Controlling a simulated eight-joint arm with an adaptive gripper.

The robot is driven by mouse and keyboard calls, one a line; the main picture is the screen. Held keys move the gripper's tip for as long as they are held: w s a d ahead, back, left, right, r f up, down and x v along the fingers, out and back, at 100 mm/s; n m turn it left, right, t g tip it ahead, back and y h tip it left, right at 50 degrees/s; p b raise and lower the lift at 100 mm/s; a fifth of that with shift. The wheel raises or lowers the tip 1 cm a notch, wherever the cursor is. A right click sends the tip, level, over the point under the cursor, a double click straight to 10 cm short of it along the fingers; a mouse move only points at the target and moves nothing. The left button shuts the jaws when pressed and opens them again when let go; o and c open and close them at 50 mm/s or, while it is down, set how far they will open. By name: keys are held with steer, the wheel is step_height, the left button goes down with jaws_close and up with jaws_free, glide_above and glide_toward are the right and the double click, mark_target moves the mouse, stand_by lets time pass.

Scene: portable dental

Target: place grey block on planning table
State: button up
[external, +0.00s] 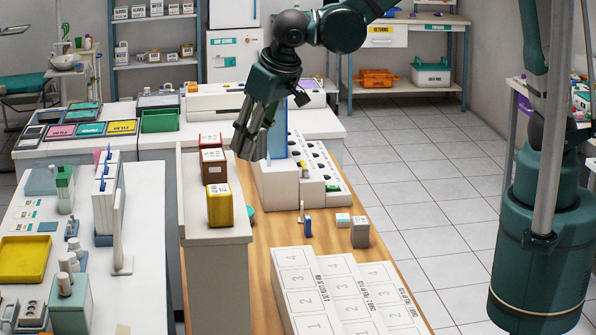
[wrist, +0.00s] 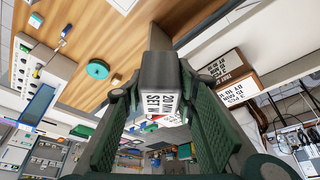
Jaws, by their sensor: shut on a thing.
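My gripper (external: 252,140) is above the back of the wooden-topped table (external: 270,235), close to the white ledge. In the wrist view my gripper (wrist: 163,88) is shut on a grey block (wrist: 160,68) with a white label, one finger on each side. The held block is not clearly visible in the external view. Another small grey block (external: 360,234) stands on the wooden tabletop at the right. I cannot tell which surface is named the planning table.
Red (external: 210,141), brown (external: 213,167) and yellow (external: 219,205) blocks stand on the white ledge (external: 215,255). A white stepped rack (external: 277,187) is right of the gripper. White numbered panels (external: 305,285) cover the front. A teal disc (wrist: 97,69) lies on the wood, with bare wood around it.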

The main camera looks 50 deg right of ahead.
steer(key=s+a+r, duration=0.2)
steer(key=a+r, duration=0.2)
steer(key=a, duration=0.5)
steer(key=s+a+r+p, duration=0.1)
steer(key=s+a+r, duration=0.2)
steer(key=a, duration=0.6)
steer(key=shift+s+a+r, duration=0.3)
steer(key=shift+a+r, duration=0.05)
steer(key=shift+r, duration=0.3)
steer(key=shift+f+p, duration=0.5)
steer(key=shift+f, duration=2.45)
steer(key=shift+f+p, duration=0.35)
steer(key=shift+f, duration=1.7)
steer(key=shift+f, duration=0.15)
